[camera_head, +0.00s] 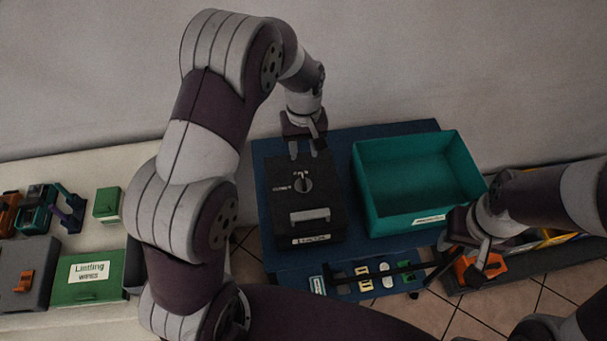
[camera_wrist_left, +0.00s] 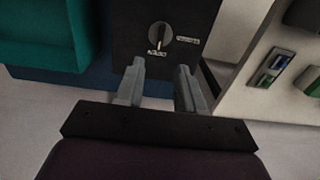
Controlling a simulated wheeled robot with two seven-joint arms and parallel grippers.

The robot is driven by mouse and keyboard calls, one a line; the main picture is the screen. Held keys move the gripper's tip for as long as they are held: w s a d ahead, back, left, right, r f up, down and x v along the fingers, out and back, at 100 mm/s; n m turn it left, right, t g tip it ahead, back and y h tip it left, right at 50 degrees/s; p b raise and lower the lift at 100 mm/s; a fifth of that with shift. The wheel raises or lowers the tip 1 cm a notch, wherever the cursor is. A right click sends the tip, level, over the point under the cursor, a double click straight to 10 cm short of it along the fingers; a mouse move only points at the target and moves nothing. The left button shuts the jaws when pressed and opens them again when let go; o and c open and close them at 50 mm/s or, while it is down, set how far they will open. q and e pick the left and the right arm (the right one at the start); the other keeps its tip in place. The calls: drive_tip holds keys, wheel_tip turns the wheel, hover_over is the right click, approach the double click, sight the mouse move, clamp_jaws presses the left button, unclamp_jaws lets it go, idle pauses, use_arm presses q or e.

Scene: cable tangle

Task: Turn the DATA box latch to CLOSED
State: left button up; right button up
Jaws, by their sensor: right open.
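The DATA box (camera_head: 326,212) is a dark box on the blue table mat, with a grey handle bar and a white front label. Its round latch knob (camera_head: 303,183) is on the top face, with one small label above it and one to its left. The knob's bar points roughly at the upper label; the knob also shows in the left wrist view (camera_wrist_left: 159,33). My left gripper (camera_head: 306,155) hangs over the box's far edge, just behind the knob. Its fingers (camera_wrist_left: 160,78) are apart and empty, not touching the knob. My right gripper (camera_head: 478,262) is open at the lower right, by an orange part.
A teal bin (camera_head: 420,222) stands right of the box. Small labelled parts (camera_head: 363,279) lie along the mat's front. A pale table at left holds a green Lintling wipes box (camera_head: 90,288) and a grey box (camera_head: 30,255). My left arm covers the area left of the box.

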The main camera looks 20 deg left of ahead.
sight(303, 180)
use_arm(q)
wheel_tip(303, 180, down, 11)
drive_tip(key=p, duration=0.2)
drive_tip(key=shift+f+p, duration=0.2)
drive_tip(key=shift+p, duration=0.2)
drive_tip(key=shift+s+f, duration=0.15)
drive_tip(key=shift+f, duration=0.25)
clamp_jaws()
